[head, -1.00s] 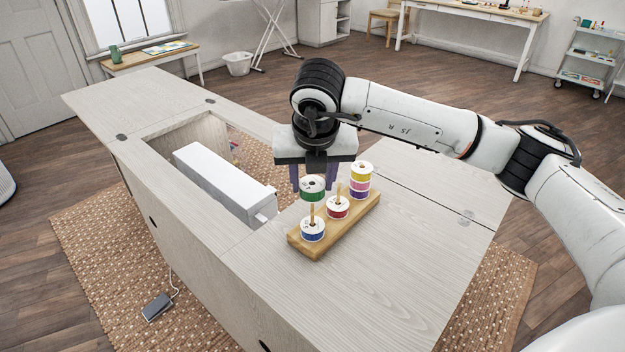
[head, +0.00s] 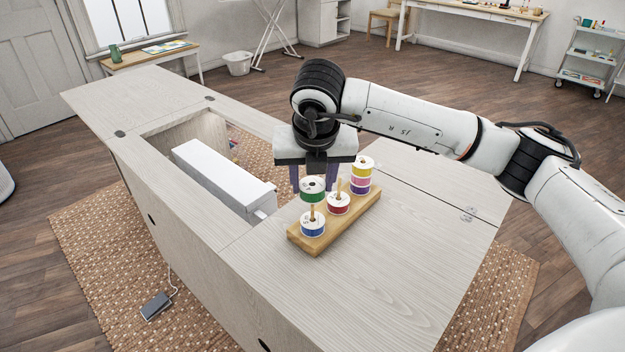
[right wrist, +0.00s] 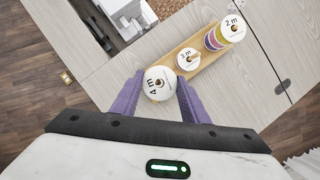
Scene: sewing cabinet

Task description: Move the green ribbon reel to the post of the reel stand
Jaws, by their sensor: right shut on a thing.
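The green ribbon reel (head: 312,192) has a white top marked 4 m, which shows in the right wrist view (right wrist: 165,94). My right gripper (head: 313,186) is shut on it, with one purple finger on each side. The wooden reel stand (head: 335,227) has three reel positions in a row. The green reel is held level over the near-left post (head: 312,214), above a blue reel (head: 312,231) seated low on that post. A gap with bare post shows between the two reels. The post's tip is hidden in the head view; a tan spot shows in the reel's hole in the wrist view.
A red reel (head: 338,206) sits on the middle post. A stack of yellow, pink and purple reels (head: 361,174) fills the far post. A white sewing machine (head: 215,183) lies in the cabinet opening at left. The cabinet top (head: 400,260) is clear at right and in front.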

